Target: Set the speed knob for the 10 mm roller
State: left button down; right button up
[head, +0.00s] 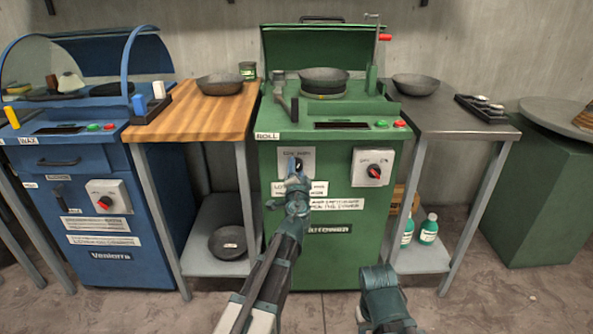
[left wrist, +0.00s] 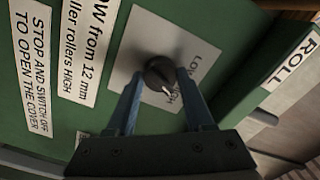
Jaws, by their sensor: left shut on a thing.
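The green roll machine (head: 278,230) stands in the middle of the head view. Its black speed knob (left wrist: 158,72) sits on a pale plate (left wrist: 200,42) with the words LOW and HIGH. My left gripper (left wrist: 157,82) is shut on the knob, one blue finger on each side. The knob's white mark points to the lower right in the left wrist view, toward the HIGH end. In the head view my left gripper (head: 297,170) covers part of the plate. A label (left wrist: 90,50) beside it mentions LOW from 12 mm and HIGH for smaller rollers.
A second plate with a red on-off switch (head: 374,171) is to the right on the machine. A bowl (head: 324,77) sits on top. Wooden (head: 190,118) and grey (head: 440,116) side tables flank it. The blue wax machine (head: 75,190) is at left.

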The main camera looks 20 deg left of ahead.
pick_arm(q)
jog(key=shift+m, duration=1.1)
jog(key=shift+c, duration=1.4)
grip_release()
jog(key=shift+s, duration=0.1)
